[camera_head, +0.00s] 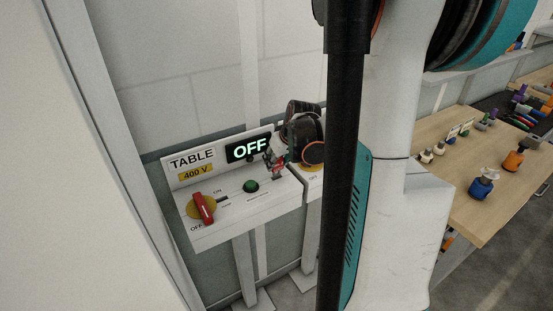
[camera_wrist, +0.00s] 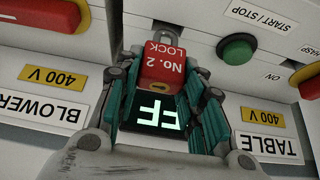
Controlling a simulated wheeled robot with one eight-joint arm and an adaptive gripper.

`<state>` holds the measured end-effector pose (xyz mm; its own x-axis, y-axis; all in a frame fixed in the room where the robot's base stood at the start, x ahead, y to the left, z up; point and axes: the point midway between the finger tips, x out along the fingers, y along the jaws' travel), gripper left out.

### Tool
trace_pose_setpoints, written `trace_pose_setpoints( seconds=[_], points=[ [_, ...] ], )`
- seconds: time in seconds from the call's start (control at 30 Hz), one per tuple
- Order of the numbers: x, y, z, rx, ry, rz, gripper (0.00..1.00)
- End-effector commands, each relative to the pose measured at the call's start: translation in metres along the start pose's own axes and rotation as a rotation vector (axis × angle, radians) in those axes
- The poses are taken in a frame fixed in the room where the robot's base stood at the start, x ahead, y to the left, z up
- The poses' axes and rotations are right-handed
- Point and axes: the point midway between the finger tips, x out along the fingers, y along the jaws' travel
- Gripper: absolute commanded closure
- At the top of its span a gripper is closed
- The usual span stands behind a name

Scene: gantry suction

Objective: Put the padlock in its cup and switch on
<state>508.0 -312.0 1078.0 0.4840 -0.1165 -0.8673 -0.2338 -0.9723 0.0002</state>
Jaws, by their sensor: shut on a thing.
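In the wrist view a red padlock (camera_wrist: 163,70) marked "No. 2 LOCK" sits between the fingers of my gripper (camera_wrist: 164,75), which is shut on it. Its grey shackle points to the top of the picture. In the head view my gripper (camera_head: 276,165) is small and dark, above the right end of the TABLE panel (camera_head: 240,212). That panel has a red switch handle (camera_head: 203,208) on a yellow disc, turned toward the OFF mark. Its display (camera_head: 248,149) reads OFF. No cup for the padlock can be made out.
A green start/stop button (camera_head: 251,186) stands on the TABLE panel, close to my gripper. The wrist view shows the neighbouring BLOWER panel (camera_wrist: 55,70) with another red handle (camera_wrist: 62,15). A wooden workbench (camera_head: 485,215) with several small items stands to the right.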

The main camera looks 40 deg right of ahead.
Motion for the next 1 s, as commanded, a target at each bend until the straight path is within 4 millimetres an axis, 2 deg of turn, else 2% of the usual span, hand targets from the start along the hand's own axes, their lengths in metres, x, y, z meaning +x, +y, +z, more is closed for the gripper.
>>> trace_pose_setpoints(
  seconds=[0.93, 0.97, 1.0],
  points=[
    [0.031, 0.000, 0.018, 0.000, 0.000, 0.000, 0.91],
    [0.030, 0.000, 0.017, 0.000, 0.000, 0.000, 0.60],
    [0.030, 0.000, 0.017, 0.000, 0.000, 0.000, 0.51]
  ],
)
